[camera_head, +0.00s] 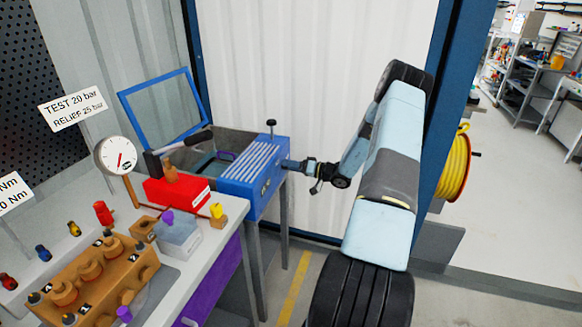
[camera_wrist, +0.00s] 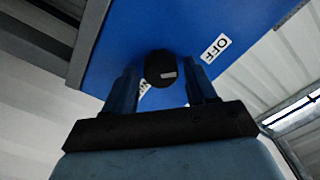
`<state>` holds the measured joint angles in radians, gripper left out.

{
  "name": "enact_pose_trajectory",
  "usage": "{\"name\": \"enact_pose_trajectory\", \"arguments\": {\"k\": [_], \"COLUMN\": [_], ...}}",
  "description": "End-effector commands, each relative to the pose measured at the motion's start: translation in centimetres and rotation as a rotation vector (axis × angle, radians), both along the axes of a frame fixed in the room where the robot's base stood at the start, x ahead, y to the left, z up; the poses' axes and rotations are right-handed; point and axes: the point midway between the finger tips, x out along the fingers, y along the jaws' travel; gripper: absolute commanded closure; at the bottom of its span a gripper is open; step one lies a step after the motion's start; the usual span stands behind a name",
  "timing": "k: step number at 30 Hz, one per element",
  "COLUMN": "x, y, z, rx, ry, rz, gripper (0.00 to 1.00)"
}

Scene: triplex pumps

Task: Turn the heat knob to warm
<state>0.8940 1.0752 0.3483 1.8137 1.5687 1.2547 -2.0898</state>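The heat knob (camera_wrist: 158,66) is a round black knob with a short white mark, on a blue panel (camera_wrist: 110,45) in the wrist view. A white OFF label (camera_wrist: 216,48) sits up and right of it. A second label (camera_wrist: 144,89) is mostly hidden behind my left finger. My gripper (camera_wrist: 162,78) is open, with one finger on each side of the knob and visible gaps between. In the head view, my gripper (camera_head: 297,165) is at the right end of the blue box (camera_head: 250,168); the knob is hidden there.
A bench at left holds a red box (camera_head: 176,195), a pressure gauge (camera_head: 117,155) and a brown pump block (camera_head: 92,275). An open blue-framed lid (camera_head: 165,108) stands behind the blue box. A blue post and yellow hose reel (camera_head: 456,165) are at right.

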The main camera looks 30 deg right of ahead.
Motion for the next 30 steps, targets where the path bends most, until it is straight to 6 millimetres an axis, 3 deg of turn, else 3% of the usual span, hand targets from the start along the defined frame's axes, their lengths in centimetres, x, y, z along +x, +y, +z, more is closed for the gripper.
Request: {"name": "enact_pose_trajectory", "arguments": {"k": [2,14,30], "x": [-0.01,0.0,0.03], "y": [-0.01,-0.06,-0.19], "z": [0.0,-0.03,-0.11], "rx": [0.0,0.0,0.115], "ry": [0.0,0.001,0.113], "rz": [0.0,-0.001,-0.004], "gripper": [0.52,0.9,0.91]}}
